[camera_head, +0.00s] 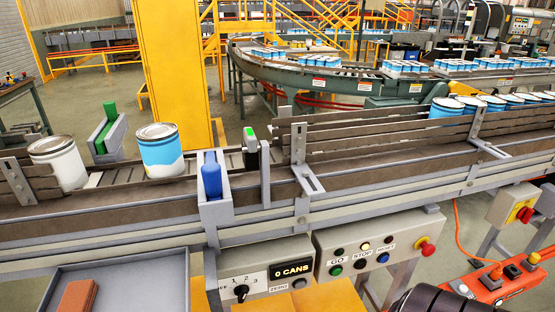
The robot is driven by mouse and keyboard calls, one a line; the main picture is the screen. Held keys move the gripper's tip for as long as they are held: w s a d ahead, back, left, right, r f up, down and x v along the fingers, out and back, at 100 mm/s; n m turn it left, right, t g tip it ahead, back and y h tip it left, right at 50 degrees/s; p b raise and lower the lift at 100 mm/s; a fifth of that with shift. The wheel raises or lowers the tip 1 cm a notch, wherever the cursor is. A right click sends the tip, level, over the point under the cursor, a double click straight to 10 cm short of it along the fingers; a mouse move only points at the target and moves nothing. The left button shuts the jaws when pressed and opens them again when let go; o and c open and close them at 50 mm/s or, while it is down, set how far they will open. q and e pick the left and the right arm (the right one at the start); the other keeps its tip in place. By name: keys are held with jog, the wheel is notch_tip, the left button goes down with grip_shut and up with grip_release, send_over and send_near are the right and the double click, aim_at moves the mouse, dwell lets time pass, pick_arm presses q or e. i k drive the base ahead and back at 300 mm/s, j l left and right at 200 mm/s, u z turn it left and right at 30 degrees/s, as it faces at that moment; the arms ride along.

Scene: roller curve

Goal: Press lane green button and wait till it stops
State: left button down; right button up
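The lane's green button (336,271) is the left one in the lower row on the grey control box (318,250), by the GO label. A black button (360,264) and a blue button (383,257) sit to its right. Of the small lamps above, the middle one (365,246) glows pale yellow and the other two look dark. A white can (60,163) and a blue-and-white can (160,150) stand on the conveyor lane (120,182) at left. Neither gripper shows; a dark ribbed part crosses the bottom right edge.
A red mushroom button (427,247) sticks out right of the control box. A counter box (265,277) reads 0 CANS. An orange button box (496,280) is at lower right. A grey tray (130,262) holds a brown block. More blue cans (448,108) queue at right.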

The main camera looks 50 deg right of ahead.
aim_at(338, 272)
jog(key=z, duration=2.25)
